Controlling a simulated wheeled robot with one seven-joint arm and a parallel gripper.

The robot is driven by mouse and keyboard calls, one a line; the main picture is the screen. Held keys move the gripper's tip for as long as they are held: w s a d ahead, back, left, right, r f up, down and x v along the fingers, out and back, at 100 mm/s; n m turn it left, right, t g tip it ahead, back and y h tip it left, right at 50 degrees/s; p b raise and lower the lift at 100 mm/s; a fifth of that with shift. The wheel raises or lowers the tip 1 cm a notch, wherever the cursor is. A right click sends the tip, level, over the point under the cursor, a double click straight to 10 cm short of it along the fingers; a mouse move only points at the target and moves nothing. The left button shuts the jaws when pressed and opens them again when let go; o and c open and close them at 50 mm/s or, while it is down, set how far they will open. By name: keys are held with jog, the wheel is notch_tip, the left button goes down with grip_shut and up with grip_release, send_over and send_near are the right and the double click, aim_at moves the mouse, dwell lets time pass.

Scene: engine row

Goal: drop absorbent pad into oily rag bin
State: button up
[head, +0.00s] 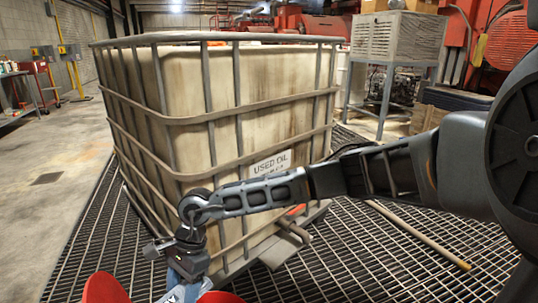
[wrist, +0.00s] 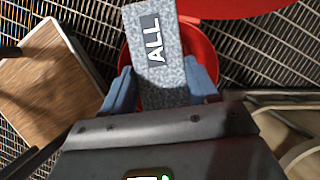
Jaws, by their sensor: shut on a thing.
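My gripper (wrist: 161,84) is shut on the absorbent pad (wrist: 152,62), a grey speckled slab with a dark label reading "ALL", in the wrist view. A round red bin (wrist: 205,48) lies behind and below the pad in that view, its inside partly hidden by the pad and my gripper. A red lid-like piece (wrist: 235,8) shows at its top edge. In the head view my gripper (head: 186,280) is at the bottom edge, with red parts (head: 105,289) on either side, cut off by the frame. The pad barely shows there.
A large caged tank (head: 180,90) marked "USED OIL" stands on the floor grating (head: 350,255) just beyond my gripper. A pole (head: 420,235) lies on the grating to the right. A wood-topped piece (wrist: 45,75) is left of the bin. Concrete floor (head: 45,215) at left is clear.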

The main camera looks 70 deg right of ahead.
jog(key=s+d+f+m+t+h+b, duration=0.1)
jog(key=d+f+m+b, duration=0.1)
jog(key=f+m+b, duration=0.3)
jog(key=s+d+f+m+t+h+b, duration=0.1)
jog(key=s+d+f+m+b, duration=0.1)
jog(key=f+m+b, duration=0.3)
notch_tip(320, 180, down, 7)
jog(key=d+b, duration=0.1)
jog(key=b, duration=0.3)
jog(key=shift+d+t+h+b, duration=0.15)
jog(key=shift+t+h+b, duration=0.25)
jog(key=shift+s+r, duration=0.1)
jog(key=o, duration=1.1)
jog(key=shift+r, duration=0.1)
jog(key=p+v, duration=0.3)
jog(key=v, duration=0.4)
jog(key=shift+r, duration=0.25)
jog(key=shift+s, duration=0.2)
